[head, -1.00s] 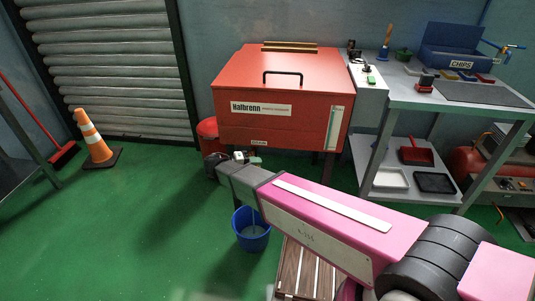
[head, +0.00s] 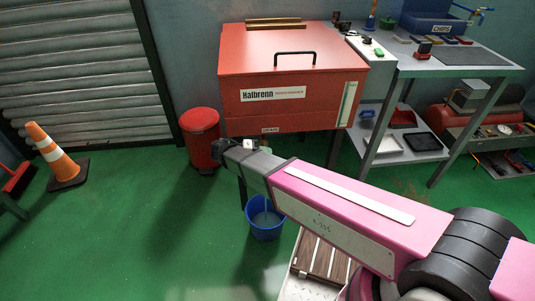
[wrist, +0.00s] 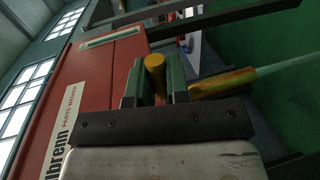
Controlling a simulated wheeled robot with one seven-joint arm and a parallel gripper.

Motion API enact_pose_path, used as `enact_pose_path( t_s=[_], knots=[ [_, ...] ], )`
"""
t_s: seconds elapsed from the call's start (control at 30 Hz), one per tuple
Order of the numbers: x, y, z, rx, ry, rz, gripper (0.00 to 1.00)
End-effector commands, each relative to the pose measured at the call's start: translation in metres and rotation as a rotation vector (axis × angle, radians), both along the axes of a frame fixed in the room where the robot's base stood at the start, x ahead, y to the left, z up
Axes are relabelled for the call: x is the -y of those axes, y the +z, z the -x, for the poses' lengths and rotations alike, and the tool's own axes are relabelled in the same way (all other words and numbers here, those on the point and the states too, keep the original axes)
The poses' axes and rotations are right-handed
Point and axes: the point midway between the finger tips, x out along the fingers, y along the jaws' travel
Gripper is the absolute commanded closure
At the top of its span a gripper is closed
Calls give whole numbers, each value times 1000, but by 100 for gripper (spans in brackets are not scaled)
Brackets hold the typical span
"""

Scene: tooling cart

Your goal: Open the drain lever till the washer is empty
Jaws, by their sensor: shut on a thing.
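The red Halbrenn parts washer (head: 290,65) stands against the back wall, with a DRAIN label low on its front and a pale level strip (head: 347,105) at its right. My gripper (wrist: 155,78) is shut on the yellow drain lever (wrist: 155,68), which sits between the two greenish fingers. Beside it in the wrist view is a brass-coloured spout (wrist: 222,82) with a pale stream (wrist: 285,62) leaving it. In the head view my gripper (head: 226,150) is below the washer's front edge, and the lever is hidden. A blue bucket (head: 265,231) stands on the floor below. The level in the strip is unclear.
A red bin (head: 201,137) stands left of the washer. A grey bench (head: 440,65) with trays is at the right. A traffic cone (head: 52,153) is at far left. Open green floor lies between.

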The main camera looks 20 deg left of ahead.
Motion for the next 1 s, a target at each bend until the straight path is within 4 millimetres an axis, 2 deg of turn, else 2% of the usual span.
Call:
enact_pose_path(
  t_s=[0.33,0.37,0.4,0.43,1.0],
  knots=[
    [-1,-1,0,-1,-3,-2,100],
    [-1,-1,0,-1,-3,-2,81],
    [-1,-1,0,-1,-2,-2,68],
    [-1,-1,0,0,-2,-2,59],
    [2,0,-2,1,3,0,59]
  ],
)
